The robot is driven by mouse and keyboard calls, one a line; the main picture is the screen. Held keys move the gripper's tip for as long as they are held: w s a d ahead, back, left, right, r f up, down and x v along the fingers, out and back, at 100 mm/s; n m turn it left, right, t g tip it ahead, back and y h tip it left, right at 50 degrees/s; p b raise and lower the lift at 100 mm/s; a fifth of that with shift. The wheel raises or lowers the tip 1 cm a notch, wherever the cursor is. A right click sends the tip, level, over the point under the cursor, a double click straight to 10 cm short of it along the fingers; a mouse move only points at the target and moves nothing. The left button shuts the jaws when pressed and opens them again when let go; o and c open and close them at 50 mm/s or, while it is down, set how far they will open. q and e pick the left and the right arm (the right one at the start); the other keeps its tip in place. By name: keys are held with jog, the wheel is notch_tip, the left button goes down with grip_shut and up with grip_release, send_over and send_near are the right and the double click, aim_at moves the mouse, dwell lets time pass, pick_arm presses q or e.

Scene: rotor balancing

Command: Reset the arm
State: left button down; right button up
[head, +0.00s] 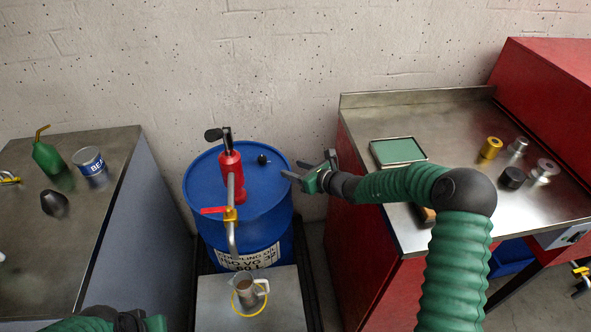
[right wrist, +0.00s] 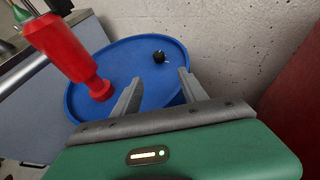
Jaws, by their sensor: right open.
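My right arm (head: 400,186) comes up from the lower right and bends left. Its gripper (head: 292,174) is at the right edge of the blue drum's top. In the right wrist view the gripper (right wrist: 158,92) is open, with nothing between its fingers and the drum lid beyond them. A small part of my left arm (head: 95,322) shows at the bottom left edge; whether its gripper is open or shut cannot be made out. A red hand pump (head: 231,172) stands on the blue drum (head: 205,195) and also shows in the right wrist view (right wrist: 62,48).
A clear jug (head: 246,291) stands under the pump spout on a metal stand (head: 210,310). The right bench (head: 455,125) holds a green-topped tray (head: 398,151) and several small metal parts. The left bench (head: 95,220) holds a green oil can (head: 50,160) and a tin (head: 90,163).

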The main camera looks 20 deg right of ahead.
jog(key=shift+a, duration=0.1)
jog(key=s+a+r+n+g+p, duration=0.2)
jog(key=s+a+n+g+p, duration=0.15)
jog(key=s+a+n, duration=0.4)
jog(key=s+a+r+n+g+p, duration=0.1)
jog(key=s+a+n+g+p, duration=0.3)
jog(key=s+n, duration=0.65)
jog(key=s+d+r+n+g+h+p, duration=0.1)
jog(key=s+d+r+n+h, duration=0.1)
jog(key=s+n, duration=0.4)
jog(key=s+d+r+n+g+h+p, duration=0.1)
jog(key=s+d+r+n+h+p, duration=0.1)
jog(key=s+n, duration=0.5)
jog(key=s+d+r+h, duration=0.1)
jog(key=s+d+r, duration=0.1)
jog(key=s+d, duration=0.1)
jog(key=shift+s, duration=0.85)
jog(key=shift+g, duration=0.25)
jog(key=shift+a, duration=0.15)
